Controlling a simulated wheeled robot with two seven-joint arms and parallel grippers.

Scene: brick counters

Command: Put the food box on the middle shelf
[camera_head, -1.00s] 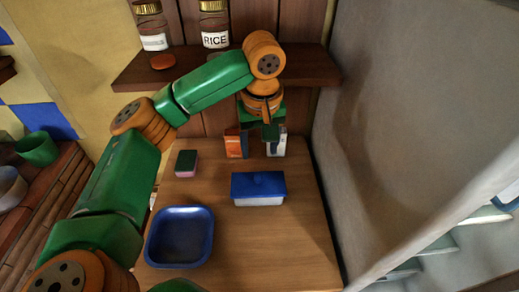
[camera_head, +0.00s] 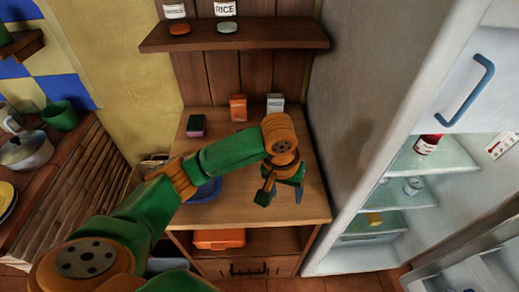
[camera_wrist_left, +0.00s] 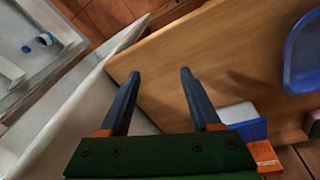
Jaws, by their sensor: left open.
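A white box with a blue lid, which could be the food box, lies at the lower right in the left wrist view (camera_wrist_left: 243,122). In the head view my arm hides it. My left gripper (camera_head: 283,193) is open and empty above the right front of the wooden counter (camera_head: 305,180). Its fingers (camera_wrist_left: 158,76) are apart, with bare counter beyond them and the box to the right. The refrigerator (camera_head: 350,120) stands open at the right. A glass shelf (camera_head: 392,198) at mid-height inside could be the middle shelf. My right gripper is out of view.
A blue tray (camera_head: 205,191) is partly behind my arm. An orange carton (camera_head: 238,107), a white carton (camera_head: 275,103) and a green-pink sponge (camera_head: 196,126) stand farther back. An orange container (camera_head: 219,239) sits below the counter. A wooden shelf (camera_head: 240,40) hangs above.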

